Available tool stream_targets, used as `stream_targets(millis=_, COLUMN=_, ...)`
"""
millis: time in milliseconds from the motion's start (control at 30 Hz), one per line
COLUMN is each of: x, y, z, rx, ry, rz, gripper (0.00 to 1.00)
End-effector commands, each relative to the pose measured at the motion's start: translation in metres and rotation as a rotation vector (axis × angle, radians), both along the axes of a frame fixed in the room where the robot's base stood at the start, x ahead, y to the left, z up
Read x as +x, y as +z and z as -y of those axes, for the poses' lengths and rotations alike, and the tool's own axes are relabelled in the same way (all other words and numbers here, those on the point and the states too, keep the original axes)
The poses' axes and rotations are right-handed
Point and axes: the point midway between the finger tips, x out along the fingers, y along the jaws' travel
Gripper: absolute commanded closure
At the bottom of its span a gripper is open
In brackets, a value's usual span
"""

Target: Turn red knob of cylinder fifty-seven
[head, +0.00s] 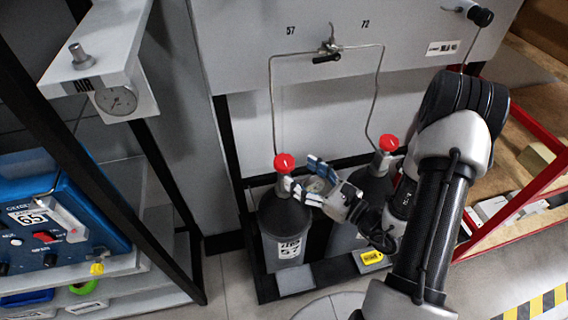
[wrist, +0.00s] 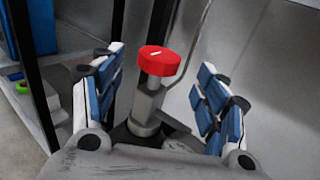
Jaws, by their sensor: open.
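Cylinder fifty-seven (head: 285,235) is the dark grey left cylinder, with a white label reading 57. Its red knob (head: 284,162) sits on top of a grey valve. In the wrist view the red knob (wrist: 160,61), with a small white mark on its top, stands between my two fingers and beyond them. My gripper (head: 308,177) is open just right of the knob in the head view. In the wrist view my gripper (wrist: 160,95) has blue-padded fingers spread wide on either side, apart from the knob.
A second cylinder (head: 372,190) with its own red knob (head: 388,143) stands right, partly hidden by my arm. Thin pipes (head: 272,95) rise from both valves to the panel marked 57 and 72. A black-framed rack (head: 165,240) stands left.

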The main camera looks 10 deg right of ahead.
Motion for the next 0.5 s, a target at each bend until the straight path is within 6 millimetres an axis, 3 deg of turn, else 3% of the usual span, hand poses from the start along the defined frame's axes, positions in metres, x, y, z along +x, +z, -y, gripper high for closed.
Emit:
stream_targets(millis=233, x=0.040, y=0.000, z=-0.028, rx=-0.001, ry=0.005, rz=0.004, gripper=0.33)
stream_targets(millis=500, x=0.058, y=0.001, z=-0.039, rx=0.000, ry=0.001, rz=0.002, gripper=0.33)
